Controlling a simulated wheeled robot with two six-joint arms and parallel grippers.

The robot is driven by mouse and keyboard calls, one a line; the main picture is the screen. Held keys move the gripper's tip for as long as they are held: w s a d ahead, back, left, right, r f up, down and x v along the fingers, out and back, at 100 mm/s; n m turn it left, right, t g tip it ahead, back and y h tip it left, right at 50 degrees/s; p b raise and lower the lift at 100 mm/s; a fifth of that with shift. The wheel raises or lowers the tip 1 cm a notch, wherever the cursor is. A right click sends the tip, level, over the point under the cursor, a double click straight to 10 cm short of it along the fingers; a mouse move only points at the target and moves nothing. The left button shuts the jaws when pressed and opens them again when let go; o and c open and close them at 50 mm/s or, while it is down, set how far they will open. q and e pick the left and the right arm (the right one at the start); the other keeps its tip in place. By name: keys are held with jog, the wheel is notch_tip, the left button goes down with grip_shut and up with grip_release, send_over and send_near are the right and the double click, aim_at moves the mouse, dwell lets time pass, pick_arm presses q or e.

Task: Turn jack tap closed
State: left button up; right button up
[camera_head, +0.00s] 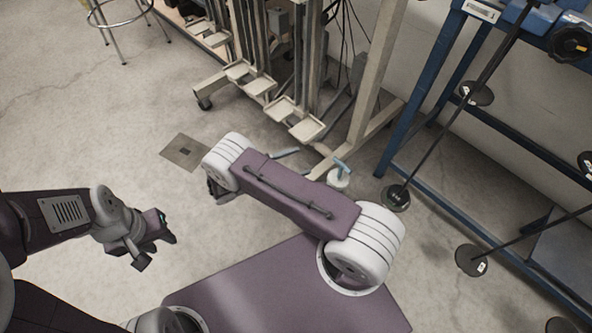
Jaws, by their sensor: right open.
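A small tap with a light-blue T-shaped handle (341,165) on a pale round body stands near the floor, just beyond my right arm in the head view. Its lower part is partly covered by that arm. My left gripper (168,227) is at the left, over bare floor and well apart from the tap; its jaw gap is not clear. My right gripper (220,194) shows only as a dark part beneath the white joint of my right arm, left of the tap. It is open, mostly hidden, and apart from the tap.
A beige frame (382,60) with several small pedals (306,130) stands behind the tap. A blue rack (420,103) with dark rods and discs (396,198) stands to the right. A stool (118,20) is at the upper left.

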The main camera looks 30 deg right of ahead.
pick_arm(q)
jog(key=shift+a+r+p, duration=0.1)
jog(key=shift+r+p, duration=0.7)
jog(key=shift+r, duration=0.5)
pick_arm(e)
jog(key=shift+m+g, duration=0.4)
jog(key=shift+m, duration=0.1)
jog(key=shift+d+r, duration=0.15)
jog(key=shift+r, duration=0.95)
jog(key=shift+d+r, duration=0.15)
jog(key=shift+r, duration=0.9)
